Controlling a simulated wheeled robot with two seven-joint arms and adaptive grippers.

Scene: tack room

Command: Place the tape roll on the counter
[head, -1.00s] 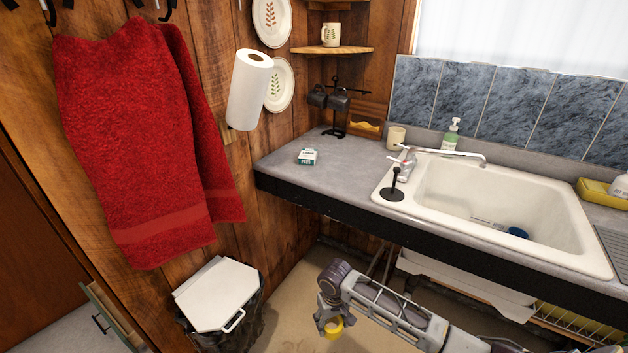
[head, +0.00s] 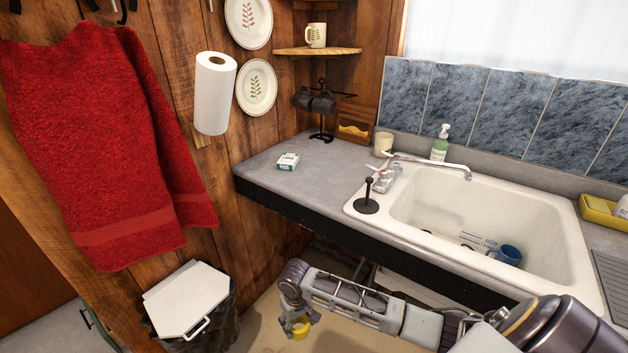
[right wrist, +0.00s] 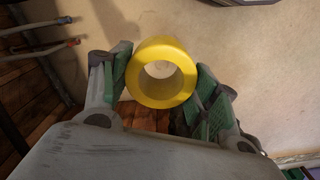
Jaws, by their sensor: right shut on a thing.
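The yellow tape roll (right wrist: 161,75) is gripped between the green-padded fingers of my right gripper (right wrist: 160,88) in the right wrist view. In the head view the tape roll (head: 300,328) shows small at the lower middle, at the end of my right arm. My right gripper (head: 294,322) is lower than the grey counter (head: 318,172) and in front of it, apart from it. The counter has a black front edge and a white sink set in it. My left gripper is not in view.
On the counter stand a small white-green box (head: 288,161), a black mug stand (head: 322,115), a beige cup (head: 383,143) and a black plunger-like thing (head: 367,200). Bare counter lies around the box. A lidded bin (head: 188,300) stands at lower left. The sink (head: 400,205) holds a blue mug (head: 507,254).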

